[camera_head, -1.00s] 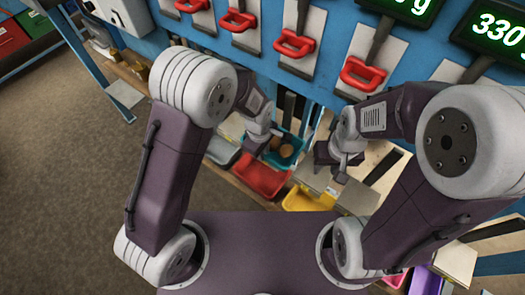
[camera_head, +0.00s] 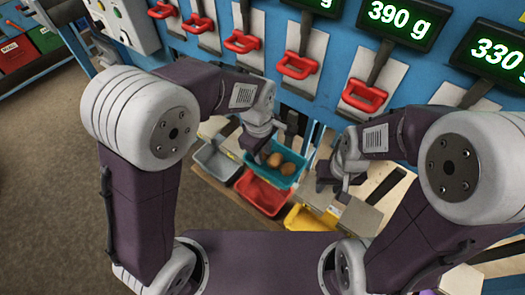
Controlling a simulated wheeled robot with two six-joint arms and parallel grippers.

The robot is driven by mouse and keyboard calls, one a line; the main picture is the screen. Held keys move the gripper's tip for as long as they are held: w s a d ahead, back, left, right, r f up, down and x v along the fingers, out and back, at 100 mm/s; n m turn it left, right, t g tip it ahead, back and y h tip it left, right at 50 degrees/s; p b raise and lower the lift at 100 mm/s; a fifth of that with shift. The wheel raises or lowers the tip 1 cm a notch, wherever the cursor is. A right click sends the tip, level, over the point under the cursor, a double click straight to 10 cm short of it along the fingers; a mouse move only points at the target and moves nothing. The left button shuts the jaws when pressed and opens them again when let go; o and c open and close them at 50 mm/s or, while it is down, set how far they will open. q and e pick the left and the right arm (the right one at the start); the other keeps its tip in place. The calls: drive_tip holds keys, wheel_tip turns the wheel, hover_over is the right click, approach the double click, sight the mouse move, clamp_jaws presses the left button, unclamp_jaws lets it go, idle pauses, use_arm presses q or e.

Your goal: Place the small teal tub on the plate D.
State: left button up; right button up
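The small teal tub (camera_head: 287,180) stands behind the red tub in the middle of the view, with brown potato-like lumps (camera_head: 276,160) in it. My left gripper (camera_head: 256,152) is at the tub's left rim, pointing down. Whether it touches the rim or is shut on it cannot be told. My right gripper (camera_head: 338,186) hangs to the right of the tub, apart from it. Its fingers are small and partly hidden, so its opening cannot be told. No plate with a readable letter D shows, so I cannot tell which one is plate D.
A red tub (camera_head: 262,193), a grey tub (camera_head: 217,163) and a yellow tub (camera_head: 306,219) stand close by. A grey plate (camera_head: 360,217) lies at right. The blue rack behind carries red handles (camera_head: 297,65) and weight displays, one reading 390 g (camera_head: 397,20).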

use_arm(q)
drive_tip(key=shift+r, duration=0.1)
drive_tip(key=s+a+f+m, duration=0.2)
drive_tip(key=s+a+m, duration=0.2)
drive_tip(key=a, duration=0.4)
drive_tip(key=s+a+f+m, duration=0.1)
drive_tip(key=s+a+m, duration=0.4)
drive_tip(key=a, duration=0.4)
drive_tip(key=shift+f+m+y, duration=0.3)
drive_tip(key=shift+f+m, duration=0.05)
drive_tip(key=shift+m, duration=0.45)
drive_tip(key=shift+a+f, duration=0.1)
drive_tip(key=shift+f, duration=0.1)
